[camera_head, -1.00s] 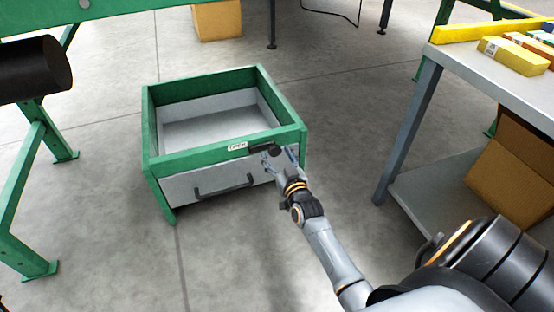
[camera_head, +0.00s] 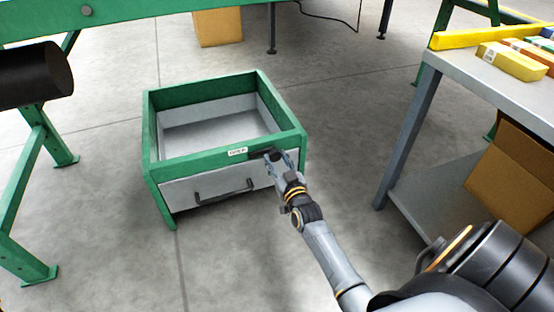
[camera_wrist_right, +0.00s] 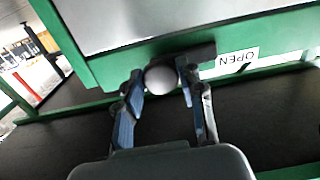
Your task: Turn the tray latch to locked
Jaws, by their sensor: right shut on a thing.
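The green-framed tray unit (camera_head: 205,159) stands on the floor, with a grey front panel and a black bar handle (camera_head: 224,190). The tray latch (camera_head: 258,155) is a dark bar near the right end of its front rail, beside a white label (camera_head: 237,151) reading OPEN. In the right wrist view the latch bar (camera_wrist_right: 203,53) lies roughly along the rail, and a round grey knob (camera_wrist_right: 160,80) sits between the fingers. My right gripper (camera_head: 279,160) is shut on the latch at its knob; the gripper also shows in the wrist view (camera_wrist_right: 160,88). My left gripper is not in view.
A grey table (camera_head: 490,85) with yellow and orange boxes stands at the right, a cardboard box (camera_head: 513,170) on its lower shelf. Green machine legs (camera_head: 25,210) stand at the left. The floor in front of the tray is clear.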

